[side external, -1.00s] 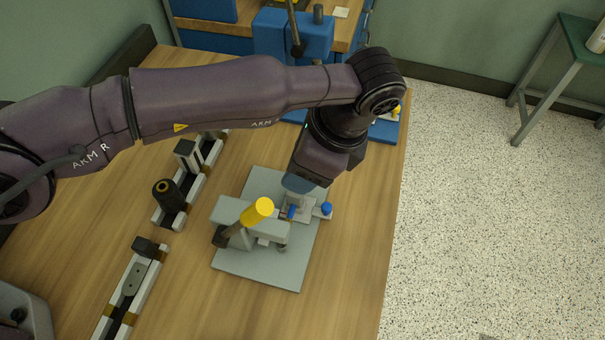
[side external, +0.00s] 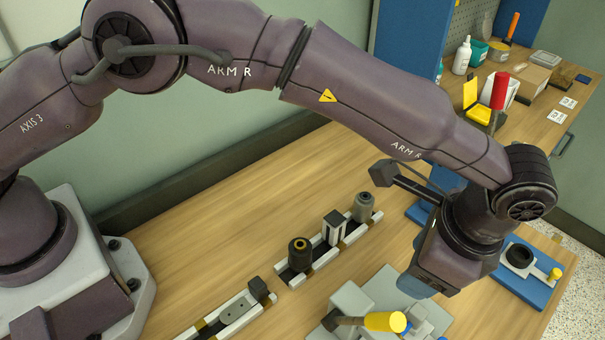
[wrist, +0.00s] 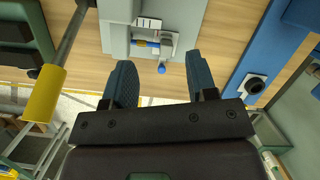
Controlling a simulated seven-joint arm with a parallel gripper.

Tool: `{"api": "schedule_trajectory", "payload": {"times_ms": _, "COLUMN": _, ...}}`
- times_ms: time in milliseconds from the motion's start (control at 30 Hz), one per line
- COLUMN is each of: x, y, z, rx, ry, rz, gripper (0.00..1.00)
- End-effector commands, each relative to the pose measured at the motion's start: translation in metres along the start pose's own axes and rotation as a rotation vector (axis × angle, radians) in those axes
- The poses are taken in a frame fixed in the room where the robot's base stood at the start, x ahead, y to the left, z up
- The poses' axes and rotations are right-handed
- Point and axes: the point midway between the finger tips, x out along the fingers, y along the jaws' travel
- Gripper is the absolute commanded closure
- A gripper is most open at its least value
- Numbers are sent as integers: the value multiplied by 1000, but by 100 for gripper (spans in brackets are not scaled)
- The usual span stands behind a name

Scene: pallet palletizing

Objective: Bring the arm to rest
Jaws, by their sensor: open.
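My arm reaches across the wooden table from the left in the side view, bent down at the wrist. My gripper (side external: 418,286) points down over the grey fixture plate (side external: 385,285), its fingers mostly hidden by the wrist body. In the wrist view the two dark blue fingers of my gripper (wrist: 160,76) stand apart with nothing between them. The grey fixture (wrist: 117,38) with a small blue-knobbed part (wrist: 162,68) lies beyond the fingertips. I cannot tell the exact height above it.
A yellow-handled clamp (side external: 384,321) stands beside my gripper. Rails hold a black cylinder (side external: 300,254), a grey-black block (side external: 335,228) and a grey knob (side external: 363,206). A blue fixture (side external: 535,285) sits to the right, and a red-handled clamp (side external: 499,92) behind. Bare tabletop (side external: 190,240) lies left of the rails.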

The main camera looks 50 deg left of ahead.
Motion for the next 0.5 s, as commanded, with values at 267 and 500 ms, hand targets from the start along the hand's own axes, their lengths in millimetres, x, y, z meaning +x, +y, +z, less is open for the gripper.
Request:
{"api": "schedule_trajectory", "payload": {"times_ms": 267, "x": -58, "y": -30, "z": 114, "rx": -328, "ry": 128, "rz": 21, "gripper": 48}}
{"api": "schedule_trajectory", "payload": {"times_ms": 500, "x": -82, "y": -29, "z": 222, "rx": -620, "ry": 242, "rz": 30, "gripper": 48}}
